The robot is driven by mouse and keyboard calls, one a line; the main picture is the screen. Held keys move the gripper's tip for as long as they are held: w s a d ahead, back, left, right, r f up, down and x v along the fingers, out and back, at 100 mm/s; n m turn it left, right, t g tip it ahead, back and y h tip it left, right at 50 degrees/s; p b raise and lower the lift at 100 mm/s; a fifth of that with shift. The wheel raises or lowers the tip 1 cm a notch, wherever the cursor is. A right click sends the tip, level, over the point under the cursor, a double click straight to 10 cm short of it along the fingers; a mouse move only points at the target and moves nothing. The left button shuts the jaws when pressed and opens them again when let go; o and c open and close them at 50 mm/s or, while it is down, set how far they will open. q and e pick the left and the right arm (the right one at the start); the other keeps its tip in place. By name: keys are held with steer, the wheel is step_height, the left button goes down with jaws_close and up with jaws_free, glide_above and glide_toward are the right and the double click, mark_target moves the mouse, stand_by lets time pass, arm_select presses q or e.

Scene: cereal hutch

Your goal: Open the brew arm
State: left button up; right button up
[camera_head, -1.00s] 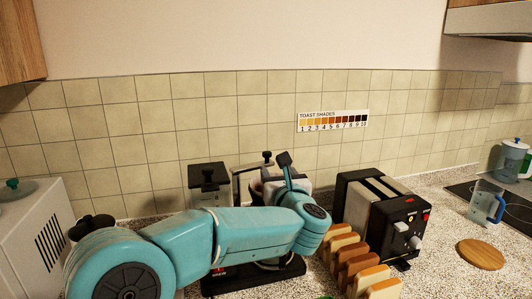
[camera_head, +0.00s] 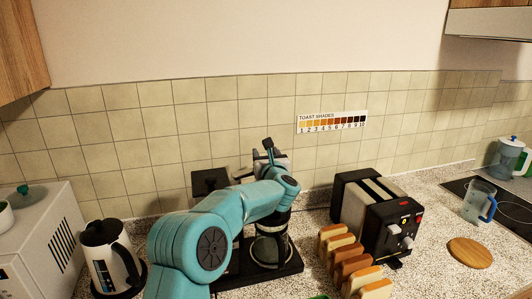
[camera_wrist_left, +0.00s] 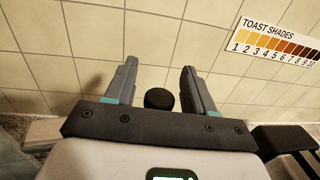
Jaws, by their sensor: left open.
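The coffee maker has a black tank top (camera_head: 210,181), a black base (camera_head: 288,270) and a glass carafe (camera_head: 270,252) standing on it. My left arm crosses in front and hides most of its upper part, including most of the brew arm. My left gripper (camera_head: 268,148) is above the machine, pointing toward the tiled wall. In the left wrist view, the open left gripper (camera_wrist_left: 160,66) has a round black knob (camera_wrist_left: 160,98) between its two fingers, with gaps on both sides. The knob seems to belong to the coffee maker. My right gripper is not in view.
A black and steel toaster (camera_head: 380,215) stands right of the coffee maker, with several bread slices (camera_head: 350,262) in front. A kettle (camera_head: 110,258) stands at left, beside a white appliance (camera_head: 40,240). A wooden board (camera_head: 470,252) and a jug (camera_head: 478,202) are at right.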

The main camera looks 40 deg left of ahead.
arm_select(q)
jaws_close()
steer(key=a+n+g+y, duration=0.1)
steer(key=g, duration=0.1)
steer(key=a+n+g+y+p, duration=0.1)
steer(key=a+n+g, duration=0.1)
steer(key=shift+d, duration=0.1)
jaws_free()
